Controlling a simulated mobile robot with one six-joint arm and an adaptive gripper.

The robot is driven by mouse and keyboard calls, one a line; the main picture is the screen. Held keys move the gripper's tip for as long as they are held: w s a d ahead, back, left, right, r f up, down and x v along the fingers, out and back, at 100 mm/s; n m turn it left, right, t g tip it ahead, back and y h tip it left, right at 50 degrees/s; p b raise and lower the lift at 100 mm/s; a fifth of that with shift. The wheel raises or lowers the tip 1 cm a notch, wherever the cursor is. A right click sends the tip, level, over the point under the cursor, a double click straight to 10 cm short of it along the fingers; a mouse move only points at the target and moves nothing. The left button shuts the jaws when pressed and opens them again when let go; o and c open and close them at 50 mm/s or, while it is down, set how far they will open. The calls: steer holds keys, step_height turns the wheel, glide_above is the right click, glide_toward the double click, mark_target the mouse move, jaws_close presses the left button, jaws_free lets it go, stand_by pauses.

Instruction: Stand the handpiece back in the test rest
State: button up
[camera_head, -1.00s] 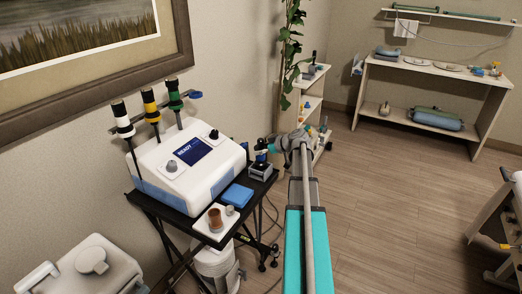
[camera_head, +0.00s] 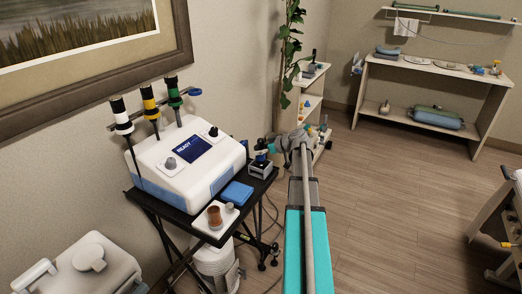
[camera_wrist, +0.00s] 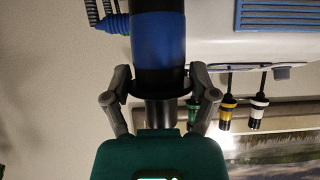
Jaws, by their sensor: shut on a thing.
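The handpiece, dark with a blue band, is upright between the fingers of my gripper (camera_wrist: 161,92) in the wrist view, where its blue body (camera_wrist: 158,36) fills the top middle. In the head view the handpiece (camera_head: 261,149) is small and stands just left of my gripper (camera_head: 272,148). Directly below it is the test rest (camera_head: 260,169), a small pale block with a dark top on the black cart's right corner. I cannot tell whether the handpiece's lower end touches the rest or is inside it.
A blue pad (camera_head: 236,194) and a white tray (camera_head: 207,231) with small cups are at the cart's front. A shelf with a plant stands behind.

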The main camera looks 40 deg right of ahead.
steer(key=shift+f+b, duration=0.85)
steer(key=shift+f, duration=0.05)
steer(key=o, duration=1.1)
steer(key=shift+o, duration=0.2)
steer(key=shift+s+d+r, duration=0.1)
steer(key=shift+s+r, duration=0.1)
steer(key=shift+s, duration=0.05)
steer(key=shift+s+d+r+p, duration=0.15)
steer(key=shift+s+p, duration=0.15)
steer(key=shift+p, duration=0.1)
steer(key=shift+s+d+r, duration=0.1)
steer(key=shift+s+r, duration=0.1)
steer(key=shift+s, duration=0.05)
steer(key=shift+s+d+r+p, duration=0.25)
steer(key=shift+s+r+p, duration=0.1)
steer(key=shift+s+p, duration=0.2)
steer(key=shift+s+d+r, duration=0.2)
steer(key=shift+s+r, duration=0.1)
steer(key=shift+s, duration=0.3)
